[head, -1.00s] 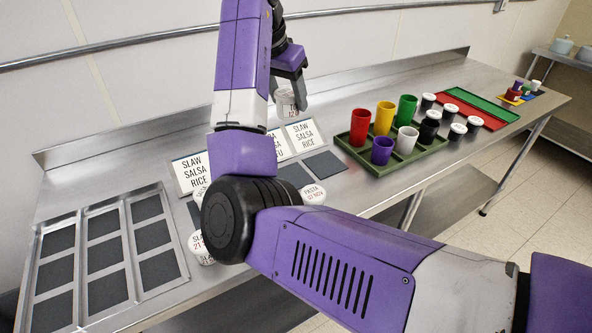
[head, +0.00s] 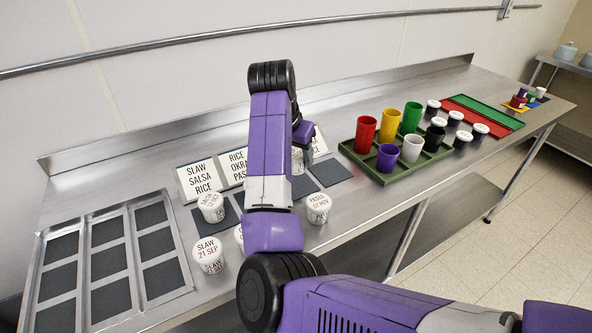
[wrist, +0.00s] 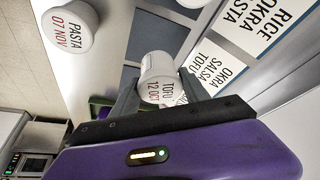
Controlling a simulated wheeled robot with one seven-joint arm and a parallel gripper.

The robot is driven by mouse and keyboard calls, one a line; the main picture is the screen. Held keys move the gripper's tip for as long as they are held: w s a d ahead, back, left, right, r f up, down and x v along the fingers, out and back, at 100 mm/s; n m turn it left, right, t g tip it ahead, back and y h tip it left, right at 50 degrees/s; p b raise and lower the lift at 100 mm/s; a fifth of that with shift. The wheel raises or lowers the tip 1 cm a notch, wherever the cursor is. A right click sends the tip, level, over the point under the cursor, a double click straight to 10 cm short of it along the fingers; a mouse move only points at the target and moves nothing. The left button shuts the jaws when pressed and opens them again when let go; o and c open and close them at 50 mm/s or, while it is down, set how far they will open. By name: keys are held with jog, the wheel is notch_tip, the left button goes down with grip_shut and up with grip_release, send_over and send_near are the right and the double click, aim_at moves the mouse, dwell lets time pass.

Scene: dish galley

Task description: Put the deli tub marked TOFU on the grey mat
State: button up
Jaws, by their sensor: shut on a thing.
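The white deli tub marked TOFU 12 OCT (wrist: 157,74) is between the fingers of my gripper (wrist: 165,98), which is shut on it. In the head view the held tub (head: 298,161) is partly hidden by my arm and gripper (head: 300,150), near the dark grey mats. One grey mat (head: 330,169) lies right of the tub, another (head: 304,187) just in front of it. A grey mat (wrist: 157,34) also shows beside the tub in the wrist view. I cannot tell whether the tub touches a surface.
Tubs marked PASTA (head: 317,208), SALSA (head: 211,208) and SLAW (head: 208,255) stand nearby; another is mostly hidden by my arm. Label cards, one reading SLAW SALSA RICE (head: 200,181), stand behind. A green tray (head: 383,174) with cups is right; a steel rack (head: 180,279) is left.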

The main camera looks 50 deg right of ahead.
aim_at(296, 171)
jog(key=shift+f, duration=2.65)
jog(key=o, duration=1.4)
jog(key=shift+f, duration=0.1)
jog(key=v, duration=1.2)
jog(key=shift+b, duration=0.3)
